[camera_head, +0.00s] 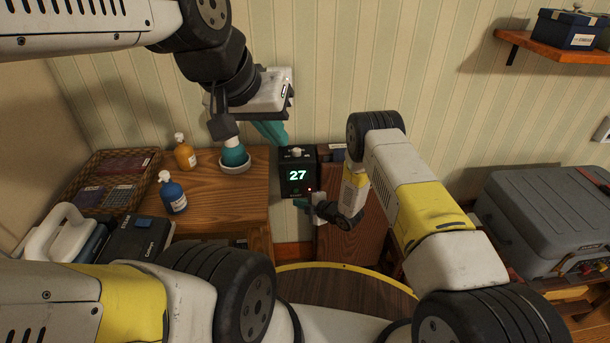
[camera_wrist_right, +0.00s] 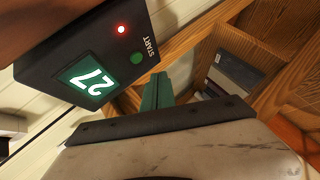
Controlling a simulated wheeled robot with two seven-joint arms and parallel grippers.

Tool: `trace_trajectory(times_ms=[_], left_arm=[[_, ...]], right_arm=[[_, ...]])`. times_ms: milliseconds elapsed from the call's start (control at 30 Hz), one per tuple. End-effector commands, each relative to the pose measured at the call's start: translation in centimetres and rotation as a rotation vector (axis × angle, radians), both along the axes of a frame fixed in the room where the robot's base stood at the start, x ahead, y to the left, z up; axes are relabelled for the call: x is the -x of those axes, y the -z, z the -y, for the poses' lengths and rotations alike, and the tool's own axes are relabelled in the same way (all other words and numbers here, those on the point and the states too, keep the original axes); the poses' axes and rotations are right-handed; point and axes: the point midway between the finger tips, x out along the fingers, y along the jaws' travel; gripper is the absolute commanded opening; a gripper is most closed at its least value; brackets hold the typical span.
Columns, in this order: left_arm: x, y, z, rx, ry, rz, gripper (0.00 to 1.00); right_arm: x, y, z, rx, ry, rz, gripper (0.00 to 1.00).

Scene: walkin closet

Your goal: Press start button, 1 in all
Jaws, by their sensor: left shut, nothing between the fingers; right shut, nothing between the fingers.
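A black timer box (camera_head: 298,172) stands in the middle of the head view, with a lit green 27 on its face and a red light low on its right. In the right wrist view the box (camera_wrist_right: 90,45) carries a START label, a green start button (camera_wrist_right: 137,57) and a lit red light. My right gripper (camera_head: 301,203) is shut and empty, just below the box's face. In its wrist view the teal fingertips (camera_wrist_right: 157,80) are close beside the button; I cannot tell any contact. My left gripper (camera_head: 281,140) is shut and empty, above and left of the box.
A grey case (camera_head: 545,215) stands at right. A shelf (camera_head: 530,45) hangs upper right.

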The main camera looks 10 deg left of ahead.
Motion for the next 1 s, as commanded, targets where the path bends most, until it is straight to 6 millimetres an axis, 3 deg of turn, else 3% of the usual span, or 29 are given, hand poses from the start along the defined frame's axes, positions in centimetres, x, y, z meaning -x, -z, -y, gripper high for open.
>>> trace_trajectory(times_ms=[300,1000], left_arm=[[0.0,0.0,0.0,0.000,0.000,0.000,0.00],[0.0,0.0,0.0,0.000,0.000,0.000,0.00]], right_arm=[[2.1,-0.1,0.6,-0.001,0.000,0.001,0.00],[2.1,0.0,0.6,0.000,0.000,0.001,0.00]])
